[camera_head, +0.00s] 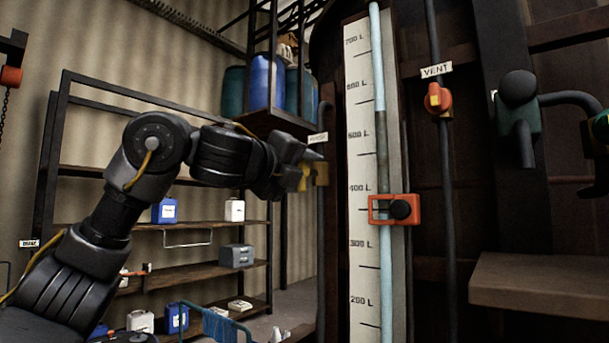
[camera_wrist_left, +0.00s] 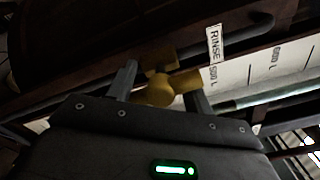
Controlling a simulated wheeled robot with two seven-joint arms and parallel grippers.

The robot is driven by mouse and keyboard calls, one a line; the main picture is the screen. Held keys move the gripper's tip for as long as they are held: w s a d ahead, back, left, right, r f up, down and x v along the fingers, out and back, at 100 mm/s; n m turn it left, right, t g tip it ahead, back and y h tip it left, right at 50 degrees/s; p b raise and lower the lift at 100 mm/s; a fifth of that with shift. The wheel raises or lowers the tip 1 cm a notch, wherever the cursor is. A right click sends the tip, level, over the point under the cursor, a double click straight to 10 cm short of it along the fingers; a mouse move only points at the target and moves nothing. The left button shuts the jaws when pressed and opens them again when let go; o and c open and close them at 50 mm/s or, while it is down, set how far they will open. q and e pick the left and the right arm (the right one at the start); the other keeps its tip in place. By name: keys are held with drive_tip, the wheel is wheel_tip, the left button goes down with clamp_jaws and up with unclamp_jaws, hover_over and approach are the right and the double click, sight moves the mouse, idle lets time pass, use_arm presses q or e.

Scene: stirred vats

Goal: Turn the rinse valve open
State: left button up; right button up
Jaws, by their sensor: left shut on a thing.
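The rinse valve is a yellow handle and body on a dark pipe, beside a white RINSE label (camera_wrist_left: 214,43) in the left wrist view. The valve (camera_wrist_left: 158,90) sits between the two fingers there. In the head view the valve (camera_head: 320,173) is partly hidden behind my gripper. My left gripper (camera_head: 305,170) reaches it from the left and is shut on its yellow handle; the left wrist view shows the fingers (camera_wrist_left: 160,84) on either side of it. My right gripper is not in view.
A level gauge (camera_head: 358,130) with litre marks and a red slider (camera_head: 380,209) stands right of the valve. A red-orange vent valve (camera_head: 437,99) is further right. A shelf rack (camera_head: 190,225) with canisters stands behind my left arm. A wooden ledge (camera_head: 540,282) juts out at right.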

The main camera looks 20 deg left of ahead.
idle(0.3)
use_arm(q)
drive_tip(key=o, duration=0.9)
drive_tip(key=shift+s+a+f+b, duration=0.1)
drive_tip(key=shift+s+a+b, duration=0.1)
drive_tip(key=shift+s+b, duration=0.25)
drive_tip(key=b+v, duration=0.4)
drive_tip(key=v, duration=0.5)
drive_tip(key=shift+s+a, duration=0.15)
drive_tip(key=shift+s, duration=0.25)
